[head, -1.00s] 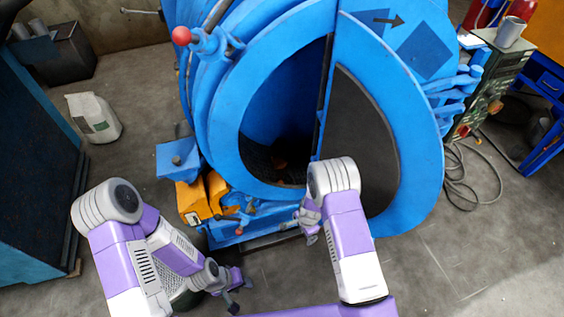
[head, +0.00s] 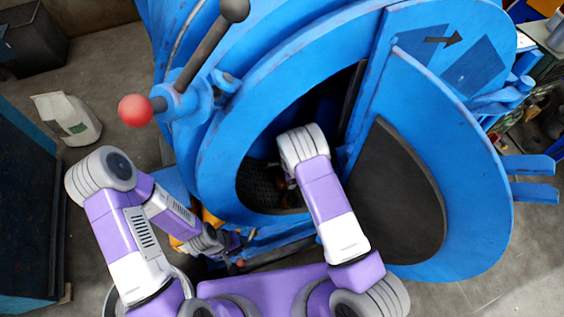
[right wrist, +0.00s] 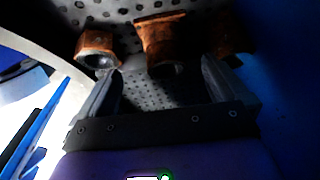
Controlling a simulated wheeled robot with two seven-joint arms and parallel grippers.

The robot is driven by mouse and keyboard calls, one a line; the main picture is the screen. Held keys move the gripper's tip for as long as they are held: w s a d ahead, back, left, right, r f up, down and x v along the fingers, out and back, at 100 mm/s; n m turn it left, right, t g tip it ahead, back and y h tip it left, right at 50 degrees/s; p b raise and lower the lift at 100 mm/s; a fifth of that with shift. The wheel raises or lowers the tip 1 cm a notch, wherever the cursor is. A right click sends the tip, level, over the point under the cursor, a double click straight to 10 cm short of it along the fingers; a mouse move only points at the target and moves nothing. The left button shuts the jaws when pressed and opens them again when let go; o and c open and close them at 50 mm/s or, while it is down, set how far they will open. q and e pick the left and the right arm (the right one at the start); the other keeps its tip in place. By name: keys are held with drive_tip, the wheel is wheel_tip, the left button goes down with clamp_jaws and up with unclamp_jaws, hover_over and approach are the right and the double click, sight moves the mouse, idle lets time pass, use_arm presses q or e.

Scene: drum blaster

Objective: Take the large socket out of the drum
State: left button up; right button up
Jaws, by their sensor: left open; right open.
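The blue drum blaster (head: 222,150) stands ahead with its round opening uncovered. In the right wrist view, several rusty brown sockets lie on the perforated drum floor (right wrist: 150,97). The middle socket (right wrist: 163,32) looks largest; a smaller one (right wrist: 97,45) is at left and a dim one (right wrist: 232,42) at right. My right gripper (right wrist: 161,72) is open and empty, its fingers either side of the middle socket's near end. My left gripper (head: 232,246) is open, low outside the drum front.
The blue door (head: 478,190) with a dark panel (head: 392,190) stands at the right of the opening. A lever with a red knob (head: 136,110) sticks out at upper left. A white sack (head: 68,118) lies on the floor at left. The opening's rim is close around my right arm.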

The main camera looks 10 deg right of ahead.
drive_tip(key=shift+w+f, duration=0.2)
drive_tip(key=shift+f, duration=0.05)
drive_tip(key=f+b, duration=0.1)
drive_tip(key=f, duration=0.1)
drive_tip(key=w+f+b, duration=0.1)
drive_tip(key=f, duration=0.1)
drive_tip(key=f+b, duration=0.1)
drive_tip(key=f, duration=0.1)
drive_tip(key=shift+w+a+f, duration=0.15)
drive_tip(key=shift+w+f, duration=0.15)
drive_tip(key=shift+f, duration=0.05)
clamp_jaws()
drive_tip(key=shift+w+r, duration=0.1)
drive_tip(key=shift+r, duration=0.1)
